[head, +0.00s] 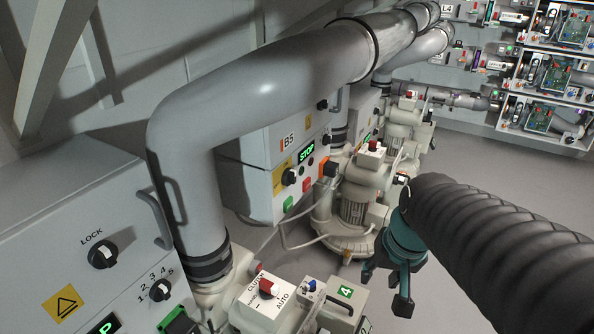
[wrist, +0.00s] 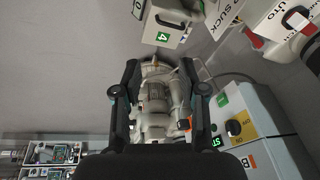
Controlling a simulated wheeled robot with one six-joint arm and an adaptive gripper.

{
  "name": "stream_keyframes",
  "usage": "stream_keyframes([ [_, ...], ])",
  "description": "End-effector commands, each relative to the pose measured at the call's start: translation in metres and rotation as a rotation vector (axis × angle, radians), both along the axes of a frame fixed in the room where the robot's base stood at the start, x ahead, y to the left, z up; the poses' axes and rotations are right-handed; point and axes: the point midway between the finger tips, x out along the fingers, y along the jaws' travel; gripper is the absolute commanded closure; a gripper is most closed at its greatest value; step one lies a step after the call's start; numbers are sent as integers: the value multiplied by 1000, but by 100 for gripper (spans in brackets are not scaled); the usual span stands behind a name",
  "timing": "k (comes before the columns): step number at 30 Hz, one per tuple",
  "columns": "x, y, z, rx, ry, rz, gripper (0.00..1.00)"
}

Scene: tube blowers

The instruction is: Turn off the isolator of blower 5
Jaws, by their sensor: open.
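The grey cabinet marked B5 (head: 259,183) hangs behind the large grey pipe, with a green STOP display (head: 307,151). A black rotary knob (head: 290,177) sits on a yellow plate on its face. Other dark knobs are on it, and I cannot read which is the isolator. In the wrist view, the cabinet (wrist: 262,106) is at lower right, with the yellow-plate knob (wrist: 233,128). My teal-and-black gripper (head: 386,289) is open and empty, in front of and right of the cabinet, apart from it. It also shows in the wrist view (wrist: 159,92).
The cream blower (head: 357,200) stands right of the cabinet. The thick pipe (head: 190,180) partly hides the cabinet's left side. A box marked 4 (head: 345,292) and a red-handled AUTO switch box (head: 268,290) are in the foreground. Bare floor (head: 480,165) lies to the right.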

Motion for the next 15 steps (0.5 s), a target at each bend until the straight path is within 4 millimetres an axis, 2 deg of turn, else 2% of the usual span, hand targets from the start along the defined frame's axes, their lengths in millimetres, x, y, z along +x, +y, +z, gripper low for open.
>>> stream_keyframes([
  [8, 57, 2, -25, 256, 117, -282, 58],
  [15, 121, 4, -37, 546, 217, -615, 58],
])
